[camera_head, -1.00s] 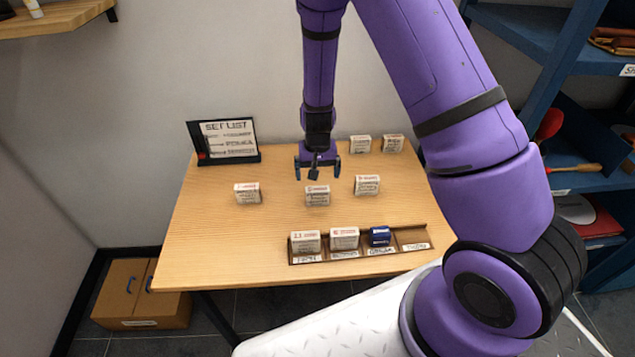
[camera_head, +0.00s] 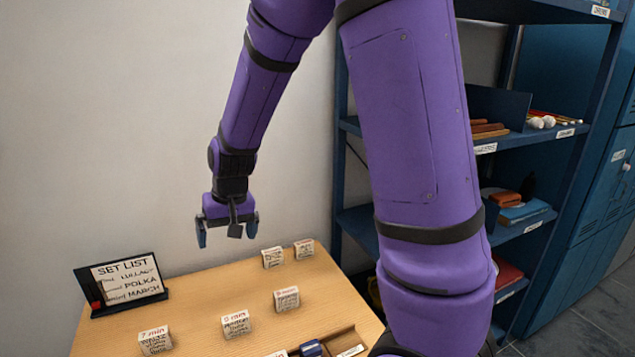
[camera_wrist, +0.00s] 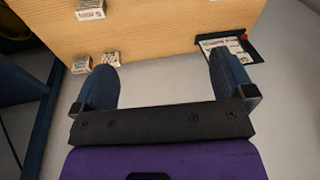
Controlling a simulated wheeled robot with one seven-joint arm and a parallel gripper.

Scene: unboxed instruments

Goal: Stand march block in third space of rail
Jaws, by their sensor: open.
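My gripper (camera_head: 226,232) is open and empty, raised above the back of the table; its parted fingers also show in the wrist view (camera_wrist: 168,78). The wooden rail (camera_head: 340,338) is at the table's front, mostly cut off by the picture's bottom edge. A dark blue block (camera_head: 312,348) sits in it, left of a bare labelled space. White lettered blocks stand on the table: a left one (camera_head: 155,341), a middle one (camera_head: 236,324) and a right one (camera_head: 286,299). The middle label may read MARCH, but I cannot be sure.
Two more white blocks (camera_head: 272,257) (camera_head: 304,249) stand at the table's back right. A SET LIST board (camera_head: 124,280) listing lullaby, polka and march stands at the back left. A blue shelf unit (camera_head: 510,140) is right of the table. Bare wood lies between the blocks.

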